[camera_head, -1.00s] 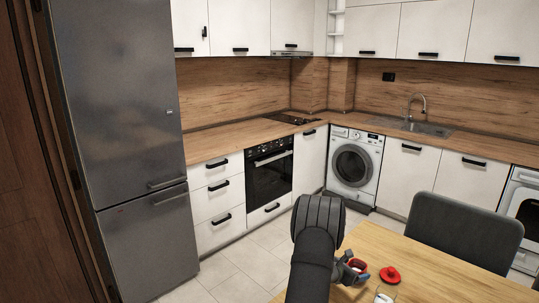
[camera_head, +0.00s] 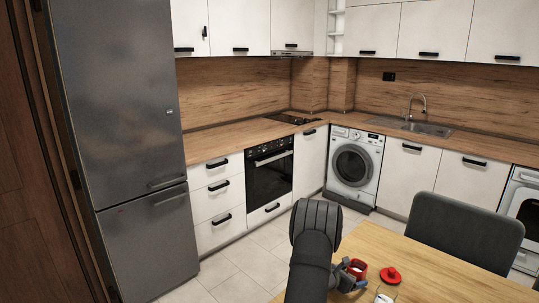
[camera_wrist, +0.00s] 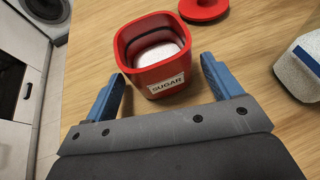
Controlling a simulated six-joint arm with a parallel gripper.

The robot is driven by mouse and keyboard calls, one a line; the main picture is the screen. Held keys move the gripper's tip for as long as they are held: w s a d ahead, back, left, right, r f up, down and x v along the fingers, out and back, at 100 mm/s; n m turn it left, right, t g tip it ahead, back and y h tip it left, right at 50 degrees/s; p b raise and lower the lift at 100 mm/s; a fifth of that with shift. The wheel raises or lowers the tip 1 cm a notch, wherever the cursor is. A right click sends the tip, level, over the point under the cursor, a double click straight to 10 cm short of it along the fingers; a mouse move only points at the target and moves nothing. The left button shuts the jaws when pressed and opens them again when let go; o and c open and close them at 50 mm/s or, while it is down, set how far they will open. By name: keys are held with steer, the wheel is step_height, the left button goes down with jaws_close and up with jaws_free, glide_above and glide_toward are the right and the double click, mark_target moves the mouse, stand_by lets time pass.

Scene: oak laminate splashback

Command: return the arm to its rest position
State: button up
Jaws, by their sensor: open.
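My gripper (camera_wrist: 161,68) is open in the wrist view, with one blue finger on either side of the near part of a red canister. The canister (camera_wrist: 150,82) is labelled SUGAR, stands upright without its lid and has white contents. I cannot tell whether the fingers touch it. In the head view, my gripper (camera_head: 346,275) is small and low, just left of the red canister (camera_head: 358,267), and its fingertips are hard to make out. My dark arm rises from the bottom edge in front of the table.
The red lid (camera_head: 391,275) lies on the wooden table (camera_head: 440,280) right of the canister. A pale container (camera_wrist: 302,65) stands at the right of the wrist view. A dark grey chair (camera_head: 463,230) is at the table's far side. Open tiled floor (camera_head: 245,265) lies left of the table.

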mark_target(363, 264)
steer(key=v, duration=1)
steer(key=shift+a+r, duration=0.3)
steer(key=shift+r, duration=0.1)
steer(key=x, duration=1.2)
steer(key=shift+s, duration=0.1)
steer(key=r, duration=0.4)
steer(key=shift+s+d+r, duration=0.15)
steer(key=shift+s+r, duration=0.1)
steer(key=shift+r, duration=0.15)
steer(key=s+d+r, duration=0.6)
steer(key=s+r, duration=0.1)
steer(key=s, duration=0.2)
steer(key=s+a+r+m+g, duration=0.1)
steer(key=a+r+m+g, duration=0.1)
steer(key=a+m+g, duration=0.3)
steer(key=shift+s+a+r+m+g+y, duration=0.35)
steer(key=shift+a+m, duration=0.45)
steer(key=shift+m, duration=0.3)
